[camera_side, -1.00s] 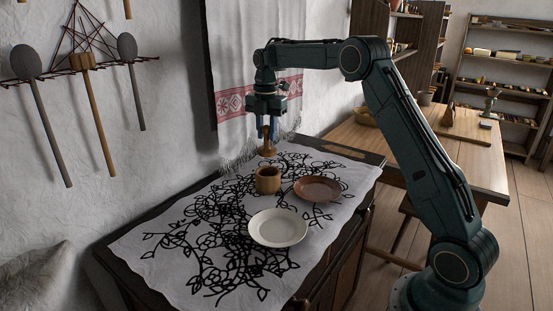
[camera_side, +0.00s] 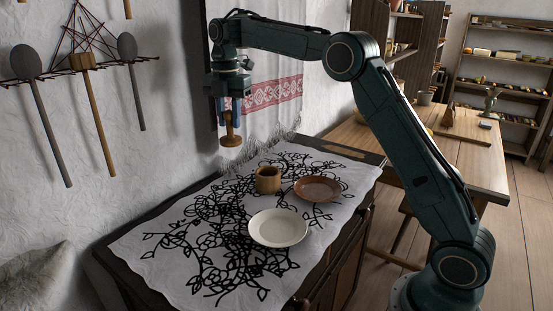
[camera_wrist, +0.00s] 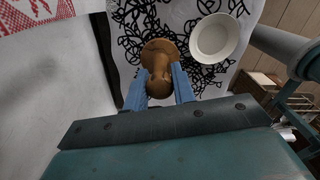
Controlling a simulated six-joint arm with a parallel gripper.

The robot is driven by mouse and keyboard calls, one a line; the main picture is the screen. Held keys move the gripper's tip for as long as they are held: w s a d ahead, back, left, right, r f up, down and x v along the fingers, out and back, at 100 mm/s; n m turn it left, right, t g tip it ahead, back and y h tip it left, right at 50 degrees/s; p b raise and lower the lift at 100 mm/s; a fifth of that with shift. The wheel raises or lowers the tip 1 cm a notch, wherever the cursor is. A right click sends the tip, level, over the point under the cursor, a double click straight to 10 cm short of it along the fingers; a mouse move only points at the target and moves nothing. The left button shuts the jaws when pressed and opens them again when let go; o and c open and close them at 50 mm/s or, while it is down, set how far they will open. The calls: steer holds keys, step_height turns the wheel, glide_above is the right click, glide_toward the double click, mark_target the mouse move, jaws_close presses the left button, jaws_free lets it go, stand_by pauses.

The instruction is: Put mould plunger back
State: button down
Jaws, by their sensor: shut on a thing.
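The wooden mould plunger (camera_side: 231,137) hangs upright, its broad round disc downward, above the far left part of the cloth. My gripper (camera_side: 230,112) is shut on its handle from above with blue fingers. In the wrist view the plunger (camera_wrist: 159,58) sits between the two blue fingers of my gripper (camera_wrist: 160,86). The cylindrical wooden mould cup (camera_side: 268,180) stands on the cloth, to the right of the plunger and lower in the side view. The mould cup cannot be made out in the wrist view, where the plunger may hide it.
A brown plate (camera_side: 318,189) lies right of the cup and a white plate (camera_side: 278,228) in front. The white cloth (camera_side: 170,262) has black floral patterns. A fringed towel (camera_side: 277,95) hangs on the wall close to my gripper. A wooden table (camera_side: 470,160) stands behind.

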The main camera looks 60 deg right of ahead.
mark_target(231, 138)
step_height(231, 138, down, 16)
steer(key=shift+r, duration=0.2)
stand_by(0.4)
steer(key=shift+f, duration=0.1)
steer(key=shift+f, duration=2)
steer(key=shift+f, duration=0.1)
steer(key=c, duration=1.1)
jaws_free()
steer(key=shift+c, duration=0.2)
step_height(231, 138, up, 12)
steer(key=shift+f, duration=0.1)
steer(key=shift+r, duration=0.2)
